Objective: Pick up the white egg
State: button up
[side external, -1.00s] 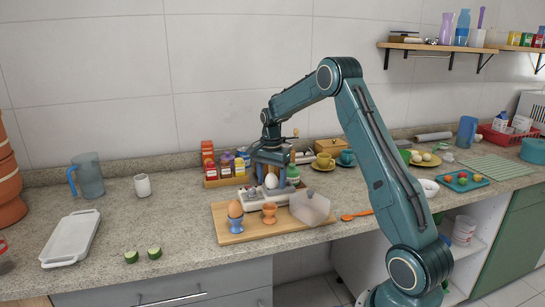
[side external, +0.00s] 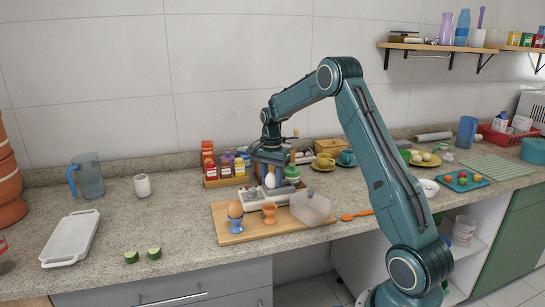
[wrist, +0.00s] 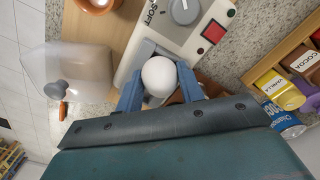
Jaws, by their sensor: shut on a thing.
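The white egg (side external: 269,181) sits at the white egg cooker (side external: 251,197) on the counter. My gripper (side external: 269,178) is over the cooker, pointing down, with its jaws shut on the egg. In the wrist view the egg (wrist: 158,75) shows between the two blue fingers of my gripper (wrist: 159,84), beside the cooker's grey dial and red button (wrist: 213,32). The egg's underside is hidden, so I cannot tell whether it touches the cooker.
A wooden board (side external: 235,238) in front holds a brown egg (side external: 235,209) in a blue cup, an orange egg cup (side external: 269,211) and a clear lid (side external: 312,208). Spice boxes (side external: 208,163) stand behind.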

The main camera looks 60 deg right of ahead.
aim_at(271, 174)
notch_tip(271, 174, up, 20)
dwell(0.6)
jog(key=shift+s+a, duration=0.1)
jog(key=shift+a, duration=0.1)
dwell(0.6)
jog(key=s+a+f, duration=0.2)
jog(key=a+f, duration=0.2)
jog(key=f, duration=0.3)
jog(key=s+a+f, duration=0.2)
jog(key=a+f, duration=0.3)
jog(key=f, duration=0.3)
jog(key=shift+s+a, duration=0.15)
jog(key=shift+a, duration=0.1)
dwell(1.0)
jog(key=shift+f, duration=0.7)
jog(key=shift+f, duration=1)
dwell(1.3)
